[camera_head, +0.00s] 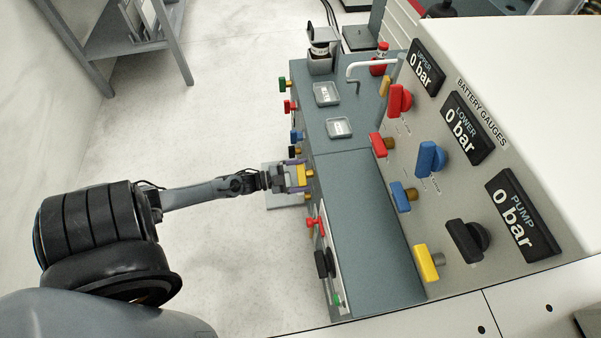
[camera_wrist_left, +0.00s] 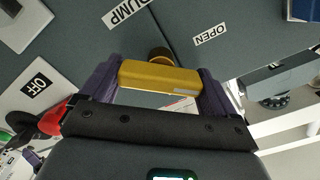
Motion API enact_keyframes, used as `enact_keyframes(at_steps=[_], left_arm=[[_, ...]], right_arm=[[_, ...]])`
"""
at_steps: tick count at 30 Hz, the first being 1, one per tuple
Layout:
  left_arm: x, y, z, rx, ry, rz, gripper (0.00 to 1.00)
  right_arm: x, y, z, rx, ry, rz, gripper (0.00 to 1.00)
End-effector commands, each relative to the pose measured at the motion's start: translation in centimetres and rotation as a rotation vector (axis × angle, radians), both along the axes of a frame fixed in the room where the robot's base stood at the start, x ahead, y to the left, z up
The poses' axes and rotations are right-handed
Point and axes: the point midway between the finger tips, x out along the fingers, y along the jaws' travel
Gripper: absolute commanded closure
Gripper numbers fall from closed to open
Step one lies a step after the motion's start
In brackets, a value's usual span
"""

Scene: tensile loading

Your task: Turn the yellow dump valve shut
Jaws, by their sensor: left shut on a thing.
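The yellow valve handle (camera_wrist_left: 160,76) is a bar on a round brass-coloured stem on the grey cabinet face in the left wrist view. A label (camera_wrist_left: 128,14) ending in "UMP" and an "OPEN" label (camera_wrist_left: 212,33) are near it. My left gripper (camera_wrist_left: 160,88) has its purple fingers at both ends of the bar and is shut on it. In the head view the left gripper (camera_head: 298,176) reaches the cabinet's left side with the yellow handle (camera_head: 301,175) between its fingers. My right gripper is not in view.
Green, red and blue handles (camera_head: 295,136) line the same cabinet side above the gripper. A red handle (camera_head: 315,222) and a black one (camera_head: 321,263) are below. Another yellow handle (camera_head: 426,262) is on the gauge panel. Three gauges (camera_head: 522,217) read 0 bar.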

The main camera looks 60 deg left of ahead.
Motion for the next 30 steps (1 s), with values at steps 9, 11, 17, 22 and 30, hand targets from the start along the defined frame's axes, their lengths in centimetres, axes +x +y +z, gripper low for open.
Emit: enact_keyframes(at_steps=[9, 11, 17, 22, 30], left_arm=[[0.0, -0.1, 0.0, 0.284, -0.096, -0.001, 0.41], [0.0, -0.1, -0.1, 0.339, -0.115, -0.001, 0.41], [0.0, -0.1, -0.2, 0.508, -0.173, -0.001, 0.41], [0.0, -0.1, -0.2, 0.631, -0.215, 0.001, 0.41], [0.0, -0.1, -0.3, 0.758, -0.258, 0.001, 0.41]], right_arm=[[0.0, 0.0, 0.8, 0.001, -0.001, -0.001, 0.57], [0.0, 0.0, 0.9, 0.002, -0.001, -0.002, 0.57], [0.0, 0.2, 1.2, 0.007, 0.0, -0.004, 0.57], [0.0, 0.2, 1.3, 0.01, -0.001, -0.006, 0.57], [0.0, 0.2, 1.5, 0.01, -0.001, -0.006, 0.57]])
